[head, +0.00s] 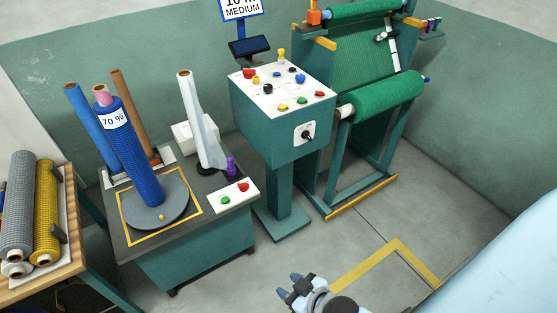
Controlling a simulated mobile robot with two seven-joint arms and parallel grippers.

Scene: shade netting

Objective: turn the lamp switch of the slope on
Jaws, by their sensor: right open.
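A teal control console (265,125) on a post stands at the centre. Its tilted white top (275,85) carries several red, yellow, blue, green and black knobs and buttons. A black rotary switch (307,135) sits on a small white plate on the console's front face. Its label is too small to read, so I cannot tell if it is the lamp switch. Behind it, green netting runs up a slope (368,55) with a pale strip on it. My right gripper (290,285) is open and empty, low at the bottom centre, well apart from the console. My left gripper is out of view.
A teal table (195,245) at left holds a blue roll (130,150) on a round grey plate, other rolls and a small button box (233,197). A wooden rack (60,272) with rolls stands far left. Yellow-marked floor (365,262) right of the console is clear.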

